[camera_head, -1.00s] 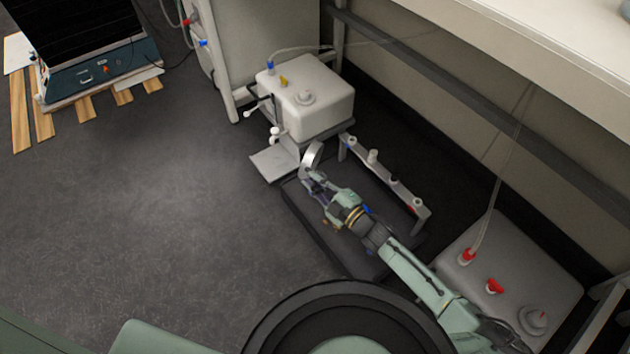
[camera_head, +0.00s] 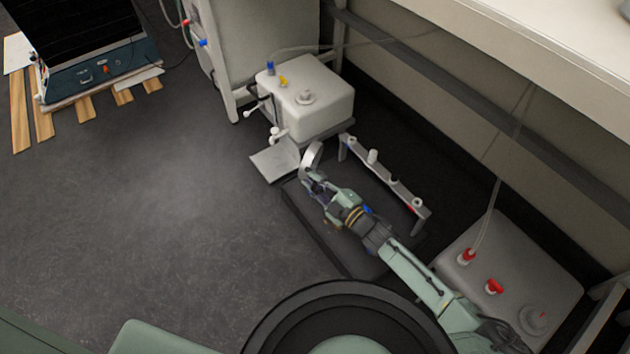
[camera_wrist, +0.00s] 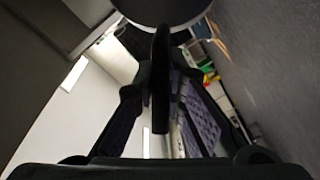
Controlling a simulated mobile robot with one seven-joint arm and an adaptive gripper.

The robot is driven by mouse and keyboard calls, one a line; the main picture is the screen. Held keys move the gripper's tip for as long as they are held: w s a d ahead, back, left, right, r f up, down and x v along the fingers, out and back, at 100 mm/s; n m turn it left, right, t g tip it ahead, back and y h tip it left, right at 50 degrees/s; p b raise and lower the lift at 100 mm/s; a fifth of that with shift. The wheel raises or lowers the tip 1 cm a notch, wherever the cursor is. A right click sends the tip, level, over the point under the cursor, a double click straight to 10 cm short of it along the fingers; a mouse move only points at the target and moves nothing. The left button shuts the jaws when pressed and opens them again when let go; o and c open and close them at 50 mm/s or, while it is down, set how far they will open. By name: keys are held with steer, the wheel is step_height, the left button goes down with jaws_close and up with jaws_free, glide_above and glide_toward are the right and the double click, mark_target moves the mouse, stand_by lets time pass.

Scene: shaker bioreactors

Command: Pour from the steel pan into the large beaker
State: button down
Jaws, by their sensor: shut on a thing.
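My gripper (camera_head: 312,180) is shut on the handle of the steel pan (camera_head: 312,157). In the head view the pan stands tilted on its edge, just beyond the fingertips, and its inside cannot be made out. In the wrist view my gripper (camera_wrist: 160,105) has the dark handle (camera_wrist: 161,70) between its purple-padded fingers, and the pan's dark round body (camera_wrist: 165,9) is at the top edge. I cannot make out the large beaker in either view. Any contents of the pan are not visible.
A white canister (camera_head: 318,92) on a stand is just beyond the pan, with a flat grey plate (camera_head: 272,164) at its foot. A low rail (camera_head: 388,177) with knobs runs right of my arm. A dark platform (camera_head: 309,223) lies below.

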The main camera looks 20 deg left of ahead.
steer(key=shift+r, duration=0.1)
steer(key=a+r+p, duration=0.1)
steer(key=p, duration=0.2)
steer(key=a+r+h+p, duration=0.1)
steer(key=p, duration=0.2)
steer(key=shift+w+r+n+g+h, duration=0.15)
steer(key=shift+r+n+g+h, duration=0.15)
steer(key=shift+r, duration=0.05)
steer(key=shift+a+r+p, duration=0.1)
steer(key=shift+a+p, duration=0.05)
steer(key=shift+p, duration=0.4)
steer(key=a+p, duration=0.1)
steer(key=p, duration=0.1)
steer(key=h+p, duration=0.1)
steer(key=p, duration=0.1)
steer(key=shift+w+a+r+n+g+h, duration=0.15)
steer(key=shift+a+r+n+g+h, duration=0.15)
steer(key=shift+a+g, duration=0.1)
steer(key=shift+a+p, duration=0.15)
steer(key=shift+p, duration=0.25)
